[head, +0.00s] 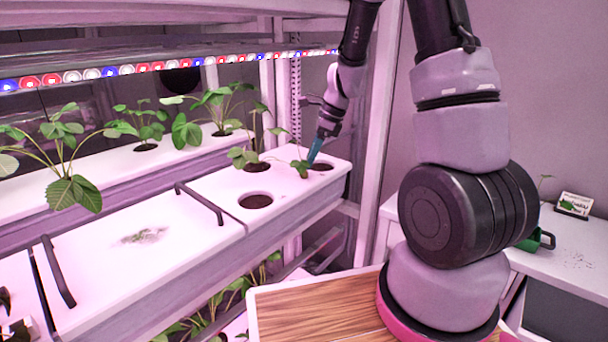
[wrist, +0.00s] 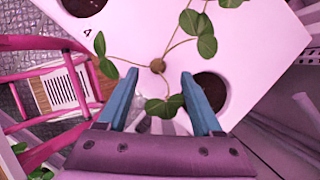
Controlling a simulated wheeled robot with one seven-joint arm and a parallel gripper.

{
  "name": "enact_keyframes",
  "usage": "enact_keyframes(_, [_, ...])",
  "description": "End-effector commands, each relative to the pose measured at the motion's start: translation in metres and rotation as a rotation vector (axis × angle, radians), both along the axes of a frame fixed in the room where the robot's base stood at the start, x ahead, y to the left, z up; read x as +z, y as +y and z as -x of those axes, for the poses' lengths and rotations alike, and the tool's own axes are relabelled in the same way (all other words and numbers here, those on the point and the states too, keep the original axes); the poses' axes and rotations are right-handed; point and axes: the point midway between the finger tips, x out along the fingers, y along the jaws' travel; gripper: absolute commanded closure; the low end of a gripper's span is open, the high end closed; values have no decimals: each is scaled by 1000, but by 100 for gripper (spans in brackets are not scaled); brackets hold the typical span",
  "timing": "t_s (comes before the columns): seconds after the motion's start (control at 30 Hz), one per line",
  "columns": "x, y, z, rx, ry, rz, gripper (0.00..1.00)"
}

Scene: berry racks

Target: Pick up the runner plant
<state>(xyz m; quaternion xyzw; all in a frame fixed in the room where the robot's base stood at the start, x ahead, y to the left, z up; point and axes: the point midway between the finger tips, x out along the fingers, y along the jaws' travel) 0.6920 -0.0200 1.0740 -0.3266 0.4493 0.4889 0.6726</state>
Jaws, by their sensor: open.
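The runner plant, a small green-leaved plantlet (head: 301,167), lies on the white planter top by the far right hole (head: 321,166) in the head view. In the wrist view thin stems spread from a small brown knob (wrist: 158,66) to leaves above, left and below. My gripper (wrist: 160,76) is open, its two blue fingers pointing at the planter top. The knob shows between and just beyond the fingertips, and a leaf cluster (wrist: 163,106) shows between the fingers. In the head view my gripper (head: 314,155) is beside the plantlet. Contact cannot be told.
An empty hole (head: 256,201) is in the near part of the planter. A larger plant (head: 243,157) stands in the hole behind it. Black handles (head: 199,204) rise from the planter covers. A rack post (head: 380,130) stands close right of my arm. More plants fill the back trough.

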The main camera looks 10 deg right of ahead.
Motion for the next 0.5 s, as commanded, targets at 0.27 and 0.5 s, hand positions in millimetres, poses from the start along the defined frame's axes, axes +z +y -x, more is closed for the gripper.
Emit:
enact_keyframes(0.27, [-32, 14, -2, 1, 2, 0, 33])
enact_keyframes(0.5, [-33, 15, -2, 1, 1, 0, 33])
